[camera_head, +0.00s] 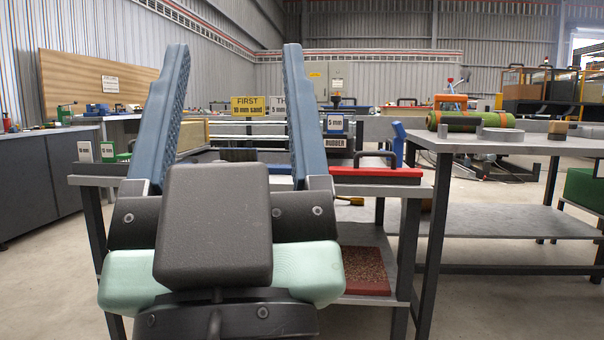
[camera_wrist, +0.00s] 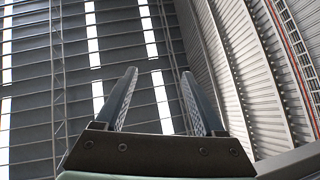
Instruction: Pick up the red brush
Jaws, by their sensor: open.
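My gripper (camera_head: 235,47) is raised in front of the head camera, its two long blue-grey fingers wide apart, with nothing between them. It also shows in the wrist view (camera_wrist: 160,72), where the fingers point at the roof and wall. I cannot make out a red brush for certain. A flat red thing with a dark handle above it (camera_head: 375,175) lies at the right end of the near bench (camera_head: 425,190), right of and beyond my gripper. My gripper hides much of that bench. The wrist view shows no bench or tools.
A grey table (camera_head: 470,144) at right bears green turf rolls (camera_head: 485,121), a grey ring (camera_head: 500,134) and a small brown block (camera_head: 558,130). A red slab with a speckled top (camera_head: 366,272) lies on the near bench's lower shelf. Floor shows at far left.

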